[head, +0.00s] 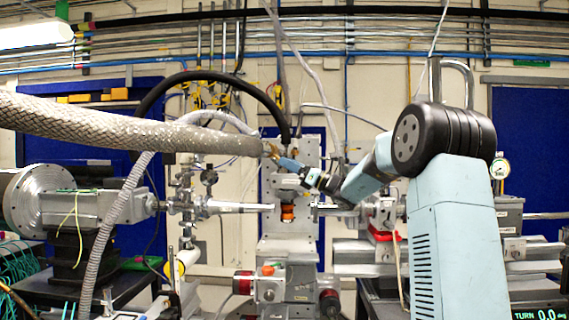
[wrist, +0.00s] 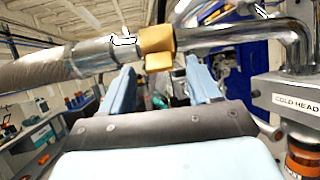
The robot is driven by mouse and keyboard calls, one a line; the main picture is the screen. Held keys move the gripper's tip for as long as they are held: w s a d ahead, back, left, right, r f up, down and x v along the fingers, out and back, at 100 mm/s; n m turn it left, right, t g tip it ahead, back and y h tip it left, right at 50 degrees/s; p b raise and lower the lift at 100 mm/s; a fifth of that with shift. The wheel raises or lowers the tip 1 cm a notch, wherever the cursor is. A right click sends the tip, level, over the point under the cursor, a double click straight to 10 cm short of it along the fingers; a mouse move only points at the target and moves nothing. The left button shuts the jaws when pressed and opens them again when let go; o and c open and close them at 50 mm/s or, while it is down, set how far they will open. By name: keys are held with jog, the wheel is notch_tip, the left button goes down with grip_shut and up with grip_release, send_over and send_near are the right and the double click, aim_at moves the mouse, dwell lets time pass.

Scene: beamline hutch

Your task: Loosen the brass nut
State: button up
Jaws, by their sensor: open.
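The brass nut (wrist: 157,47) is a yellow-gold hex piece at the joint between a braided hose end and a bare metal pipe in the wrist view. In the head view the brass nut (head: 271,150) is small, at the right end of the thick braided hose. My gripper (wrist: 160,72) is open, its two light-blue fingers apart, with the nut in line with the gap near their tips. I cannot tell whether the tips reach around it. In the head view my gripper (head: 283,162) comes to the nut from the lower right, and its fingertips are hard to make out.
The braided hose (head: 130,130) crosses the upper left. The metal pipe (wrist: 235,38) bends down to a box labelled COLD HEAD (wrist: 295,103) at the right. A display (head: 540,313) reads TURN 0.0 deg. Beamline parts crowd both sides.

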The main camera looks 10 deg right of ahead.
jog(key=v, duration=1.1)
jog(key=s+a+f+n+g+h, duration=0.35)
jog(key=s+a+n+g, duration=0.35)
jog(key=a, duration=0.7)
jog(key=s+a+f+n+g+h, duration=0.1)
jog(key=s+a+f+n+h, duration=0.15)
jog(key=s, duration=0.35)
jog(key=s+a+f+n+g+h, duration=0.1)
jog(key=s+a+f+n+h, duration=0.2)
jog(key=s, duration=0.4)
jog(key=s+d+f+n+h, duration=0.3)
jog(key=s+n, duration=0.1)
jog(key=s, duration=0.3)
jog(key=s+d+f+n+t+h, duration=0.1)
jog(key=s+d+f+n+h, duration=0.2)
jog(key=s, duration=0.4)
jog(key=s+d+f+n+t+h, duration=0.1)
jog(key=s+d+f+n+h, duration=0.2)
jog(key=s+n, duration=0.3)
jog(key=shift+s+d+h, duration=0.35)
jog(key=shift+s+h, duration=0.15)
jog(key=shift+h, duration=0.2)
